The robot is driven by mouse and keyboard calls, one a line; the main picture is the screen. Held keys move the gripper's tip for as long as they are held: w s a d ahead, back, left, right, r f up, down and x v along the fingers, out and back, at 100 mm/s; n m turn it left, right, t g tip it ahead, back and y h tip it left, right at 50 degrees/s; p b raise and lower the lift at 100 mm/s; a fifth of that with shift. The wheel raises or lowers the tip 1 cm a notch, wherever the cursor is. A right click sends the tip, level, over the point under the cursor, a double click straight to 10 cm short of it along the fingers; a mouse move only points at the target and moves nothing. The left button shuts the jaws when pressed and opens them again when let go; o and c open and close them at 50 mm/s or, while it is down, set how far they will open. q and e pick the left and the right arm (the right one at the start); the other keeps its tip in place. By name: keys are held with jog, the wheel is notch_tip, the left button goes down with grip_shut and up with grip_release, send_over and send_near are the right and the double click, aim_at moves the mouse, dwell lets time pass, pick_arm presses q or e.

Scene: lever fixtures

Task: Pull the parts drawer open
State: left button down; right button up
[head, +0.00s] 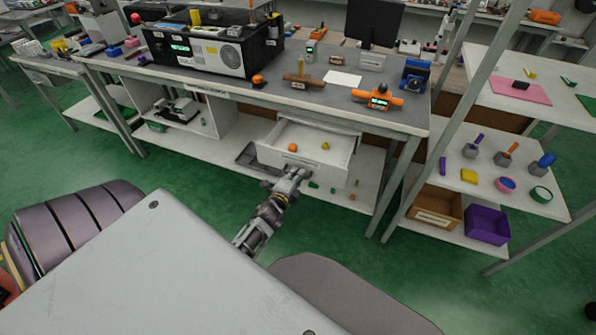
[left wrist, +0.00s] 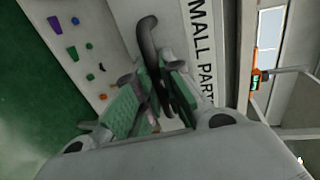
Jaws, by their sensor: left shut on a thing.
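The parts drawer (head: 312,156) is white and hangs under the grey workbench. It stands pulled out, with an orange piece and a yellow piece visible inside. My left gripper (head: 294,171) is at the drawer's front face. In the left wrist view, the drawer front (left wrist: 201,40) carries large "SMALL PART" lettering, and my gripper's green-padded fingers (left wrist: 152,98) are closed around the dark curved handle (left wrist: 148,38). The gripper covers part of the handle. My right gripper does not show in either view.
A lower white shelf (head: 232,157) below the drawer holds several small colored pieces. The bench top (head: 240,85) carries a black device (head: 215,48) and an orange-handled fixture (head: 378,100). Green floor is open in front.

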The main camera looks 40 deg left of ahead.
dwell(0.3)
pick_arm(q)
jog(key=c, duration=1.5)
grip_release()
jog(key=shift+s, duration=0.15)
jog(key=shift+v, duration=5.85)
